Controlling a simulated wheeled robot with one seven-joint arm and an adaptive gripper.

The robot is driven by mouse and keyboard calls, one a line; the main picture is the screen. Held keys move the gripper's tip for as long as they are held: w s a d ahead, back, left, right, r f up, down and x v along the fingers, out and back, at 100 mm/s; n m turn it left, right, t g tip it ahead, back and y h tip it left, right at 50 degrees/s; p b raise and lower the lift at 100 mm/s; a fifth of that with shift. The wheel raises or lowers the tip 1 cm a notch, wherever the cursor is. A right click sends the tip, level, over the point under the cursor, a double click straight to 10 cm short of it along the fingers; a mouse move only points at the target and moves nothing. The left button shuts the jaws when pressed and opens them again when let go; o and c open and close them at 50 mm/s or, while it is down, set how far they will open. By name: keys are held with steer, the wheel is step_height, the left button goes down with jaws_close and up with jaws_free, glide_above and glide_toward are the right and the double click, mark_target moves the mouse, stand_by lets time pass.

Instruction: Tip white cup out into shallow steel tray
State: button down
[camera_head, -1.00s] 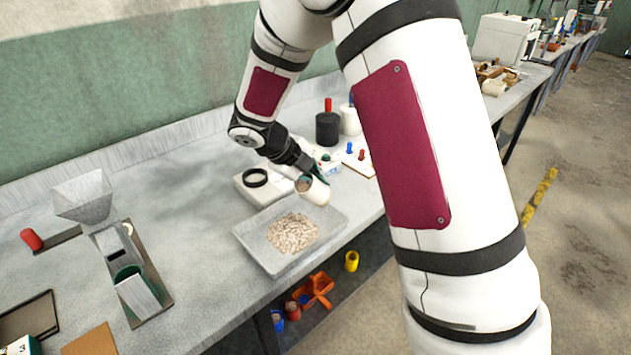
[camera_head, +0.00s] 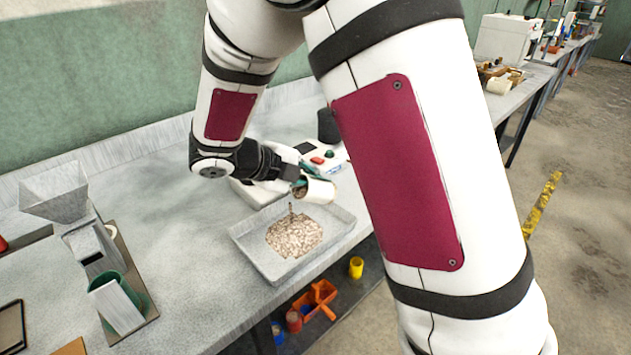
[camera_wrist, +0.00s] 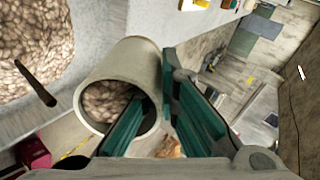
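The white cup (camera_head: 318,190) is held tipped above the shallow steel tray (camera_head: 341,226), its mouth towards the left. A thin brown stream (camera_head: 291,208) shows between the cup's mouth and the pale grain (camera_head: 294,236) heaped in the tray. In the wrist view, grain (camera_wrist: 108,98) still lies inside the cup (camera_wrist: 135,60). My gripper (camera_wrist: 160,100) is shut on the cup's wall, with one green finger inside the mouth and the other along the outside. The tray's grain also shows at the wrist view's upper left (camera_wrist: 30,45).
A scale-like device with red and green buttons (camera_head: 318,158) stands behind the tray. A metal hopper (camera_head: 55,195) and a stand with a green container (camera_head: 130,295) are at the left. An orange scoop (camera_head: 318,298) and a yellow cup (camera_head: 356,267) lie below the bench edge.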

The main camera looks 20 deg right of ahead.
steer(key=shift+a+f+h+b, duration=0.1)
steer(key=shift+a+h+b, duration=0.3)
steer(key=shift+b, duration=0.85)
steer(key=shift+a+f+h+b, duration=0.1)
steer(key=shift+h+b, duration=0.6)
steer(key=shift+b, duration=0.5)
steer(key=h, duration=0.1)
steer(key=a+r+h+p, duration=0.1)
steer(key=h, duration=0.1)
steer(key=shift+s+a+r+t, duration=0.1)
steer(key=shift+s+t, duration=0.15)
steer(key=shift+t, duration=0.15)
steer(key=h, duration=0.1)
steer(key=a+r+h, duration=0.1)
steer(key=h, duration=0.1)
steer(key=a+r+t+h+p, duration=0.1)
steer(key=h, duration=0.1)
steer(key=shift+s+a, duration=0.15)
